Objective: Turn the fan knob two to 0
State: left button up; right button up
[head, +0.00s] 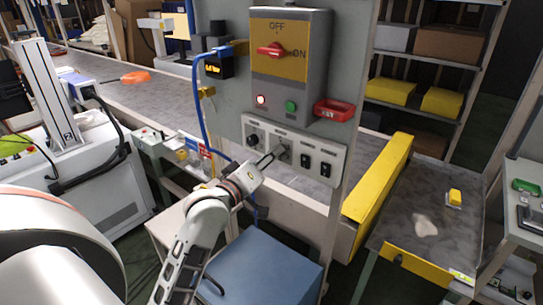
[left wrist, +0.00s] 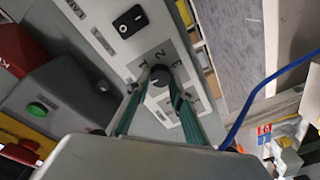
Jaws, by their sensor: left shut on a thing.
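The grey control panel (head: 295,160) carries two round black knobs on its left and two black rocker switches on its right. My left gripper (head: 275,155) reaches it from below left, its fingers at the second knob from the left. In the left wrist view this black knob (left wrist: 158,76) sits between the two green-edged fingertips, which are shut on it. The digits 1, 2 and 3 show around its dial. I cannot read exactly where its mark points. The other knob (head: 253,140) stands free to the left. The panel's labels are too small to read. My right gripper is out of view.
Above the panel is a main switch box (head: 290,70) with a red rotary handle and a green button. A red box (head: 334,110) juts out beside it. A blue cable (head: 200,100) hangs at left. A blue box (head: 262,268) stands below, a yellow barrier (head: 380,180) to the right.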

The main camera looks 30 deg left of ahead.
pick_arm(q)
jog(key=shift+n, duration=0.7)
jog(key=o, duration=1.1)
jog(key=s, duration=0.7)
jog(key=shift+s, duration=0.25)
jog(key=shift+d, duration=0.1)
